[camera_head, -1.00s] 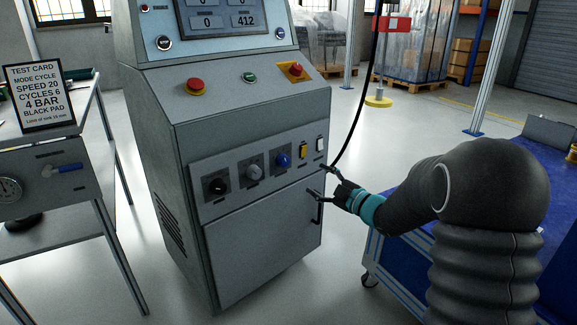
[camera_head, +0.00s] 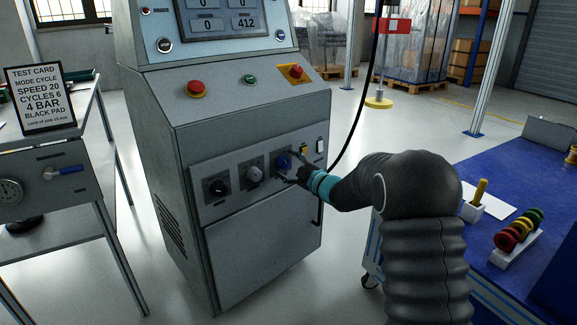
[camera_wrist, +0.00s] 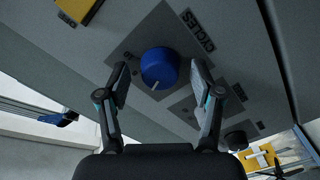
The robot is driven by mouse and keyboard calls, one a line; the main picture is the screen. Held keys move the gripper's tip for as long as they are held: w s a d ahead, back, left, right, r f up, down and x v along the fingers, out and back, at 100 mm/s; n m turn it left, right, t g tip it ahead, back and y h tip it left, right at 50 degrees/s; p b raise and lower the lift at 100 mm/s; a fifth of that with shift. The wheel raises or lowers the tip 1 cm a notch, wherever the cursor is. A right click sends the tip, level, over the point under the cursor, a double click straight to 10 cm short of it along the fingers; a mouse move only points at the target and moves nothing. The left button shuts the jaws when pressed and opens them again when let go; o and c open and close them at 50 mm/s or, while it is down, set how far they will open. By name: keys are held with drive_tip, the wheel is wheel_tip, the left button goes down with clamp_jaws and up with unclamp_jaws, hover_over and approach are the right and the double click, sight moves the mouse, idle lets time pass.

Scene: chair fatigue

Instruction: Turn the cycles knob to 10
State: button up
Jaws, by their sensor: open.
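My gripper (camera_head: 282,170) is at the knob. In the wrist view my open gripper (camera_wrist: 160,78) has one finger on each side of the knob, with small gaps showing.
A grey knob (camera_head: 254,174) and a black knob (camera_head: 217,187) are left of it. A test card (camera_head: 40,98) reads CYCLES 6. A blue-topped table (camera_head: 525,175) stands at right.

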drive_tip(key=c, duration=1.1)
drive_tip(key=shift+c, duration=0.2)
drive_tip(key=shift+m, duration=0.3)
drive_tip(key=m+p, duration=0.2)
drive_tip(key=m, duration=0.2)
drive_tip(key=shift+r, duration=0.15)
drive_tip(key=m+p, duration=0.2)
drive_tip(key=m, duration=0.1)
drive_tip(key=m+p, duration=0.2)
drive_tip(key=m, duration=0.3)
drive_tip(key=shift+m+p, duration=0.9)
drive_tip(key=shift+m, duration=0.8)
